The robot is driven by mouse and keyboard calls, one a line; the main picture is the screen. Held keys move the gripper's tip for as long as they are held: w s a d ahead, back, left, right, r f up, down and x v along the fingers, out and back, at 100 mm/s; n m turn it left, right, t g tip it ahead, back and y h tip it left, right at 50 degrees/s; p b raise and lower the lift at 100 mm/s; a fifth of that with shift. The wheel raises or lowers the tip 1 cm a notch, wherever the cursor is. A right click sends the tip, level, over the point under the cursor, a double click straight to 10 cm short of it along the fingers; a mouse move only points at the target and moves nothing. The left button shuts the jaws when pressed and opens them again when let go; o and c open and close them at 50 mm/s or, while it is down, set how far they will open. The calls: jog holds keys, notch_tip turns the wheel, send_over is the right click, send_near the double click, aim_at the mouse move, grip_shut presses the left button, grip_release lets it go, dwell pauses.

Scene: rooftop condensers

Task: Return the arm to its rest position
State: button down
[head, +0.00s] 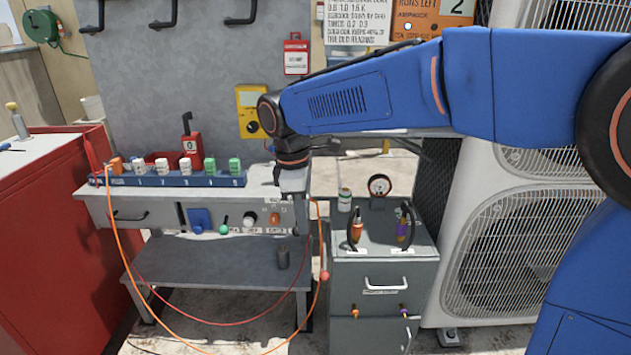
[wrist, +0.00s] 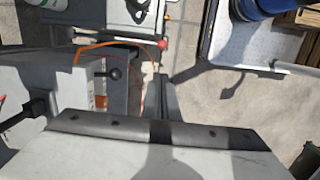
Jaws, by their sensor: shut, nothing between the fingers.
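My blue arm (head: 345,100) reaches in from the right across the head view, with its wrist bent downward. My gripper (head: 297,212) hangs at the right end of the grey workbench (head: 95,205), in front of its panel edge. It is shut and empty. In the wrist view my gripper (wrist: 160,105) points away over the gap beside the bench, with its dark mounting bar across the bottom. The fingertips are small and hard to make out in both views.
A grey cabinet (head: 385,270) with a gauge (head: 379,186) stands right of my gripper. An orange cable (head: 318,260) hangs close by. A blue rack (head: 180,180) with several coloured blocks lies on the bench. A red cabinet (head: 45,240) is left; white condensers (head: 520,240) stand right.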

jog(key=s+d+r+m+t+y, duration=0.1)
jog(key=s+d+m, duration=0.3)
jog(key=d, duration=0.5)
jog(key=s+d+r+m+t, duration=0.1)
jog(key=s+d+m, duration=0.3)
jog(key=d, duration=0.6)
jog(key=s+d+f+m+t, duration=0.1)
jog(key=s+d+f+m, duration=0.2)
jog(key=s+d+m, duration=0.1)
jog(key=s+d+f+m+t, duration=0.1)
jog(key=s+d+f+m, duration=0.2)
jog(key=s+d+m, duration=0.2)
jog(key=s+d, duration=0.2)
jog(key=s, duration=0.1)
jog(key=shift+s+d+f+t, duration=0.3)
jog(key=shift+s+f+t, duration=0.1)
jog(key=w+a+r+n+g, duration=0.2)
jog(key=w+a+r+n, duration=0.1)
jog(key=w+a+n, duration=0.45)
jog(key=w+a+r+n+g, duration=0.2)
jog(key=w+a+r+n, duration=0.25)
jog(key=w+a, duration=0.55)
jog(key=w+a+f+n+h, duration=0.1)
jog(key=a+n, duration=0.4)
jog(key=a, duration=0.6)
jog(key=shift+w+a+f+h, duration=0.25)
jog(key=shift+w+f+h, duration=0.2)
jog(key=shift+w, duration=0.3)
